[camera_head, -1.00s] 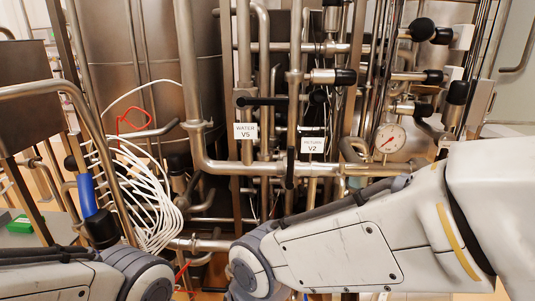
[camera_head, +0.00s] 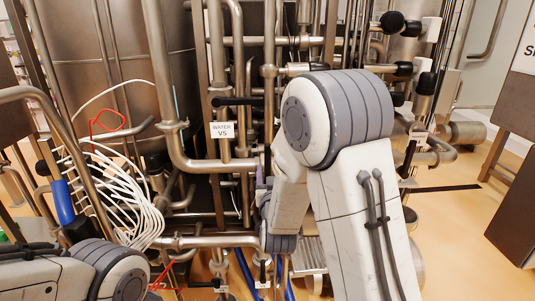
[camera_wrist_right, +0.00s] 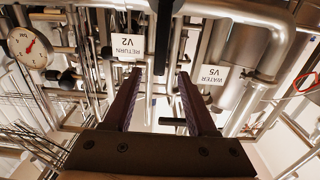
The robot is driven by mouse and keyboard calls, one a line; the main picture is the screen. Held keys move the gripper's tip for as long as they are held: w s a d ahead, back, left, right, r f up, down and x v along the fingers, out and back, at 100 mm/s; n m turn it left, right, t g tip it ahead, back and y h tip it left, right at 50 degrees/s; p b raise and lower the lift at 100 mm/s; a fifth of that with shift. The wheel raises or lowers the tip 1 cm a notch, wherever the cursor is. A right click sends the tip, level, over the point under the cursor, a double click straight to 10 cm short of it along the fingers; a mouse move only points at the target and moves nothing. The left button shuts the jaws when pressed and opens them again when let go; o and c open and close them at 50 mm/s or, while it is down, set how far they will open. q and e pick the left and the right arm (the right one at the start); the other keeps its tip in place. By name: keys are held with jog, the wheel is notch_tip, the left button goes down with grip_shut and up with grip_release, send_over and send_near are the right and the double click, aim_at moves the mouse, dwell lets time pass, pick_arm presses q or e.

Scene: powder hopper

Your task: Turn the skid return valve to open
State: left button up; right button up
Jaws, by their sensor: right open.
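The white RETURN V2 label (camera_wrist_right: 130,45) shows upside down in the right wrist view, just left of my right fingertips. A dark upright handle (camera_wrist_right: 164,38) hangs beside it, ahead of the gap between the fingers; I cannot tell for certain that it belongs to V2. My right gripper (camera_wrist_right: 160,74) is open, with nothing seen clamped between its fingers. In the head view my right arm hides the V2 label and most of that gripper. My left gripper is out of view; only its arm shows at lower left.
The WATER V5 label (camera_head: 222,130) and a black horizontal handle (camera_head: 237,101) are left of my right arm. Steel pipes crowd around. A pressure gauge (camera_wrist_right: 29,47) shows in the wrist view. White cables (camera_head: 125,195) hang at left. Open floor lies at right.

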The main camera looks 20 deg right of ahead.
aim_at(268, 156)
jog(key=p+x, duration=0.3)
jog(key=x, duration=0.5)
jog(key=shift+w+d+r, duration=0.1)
jog(key=shift+w, duration=0.15)
jog(key=shift+w+d, duration=0.15)
jog(key=shift+w, duration=0.5)
grip_shut()
dwell(0.5)
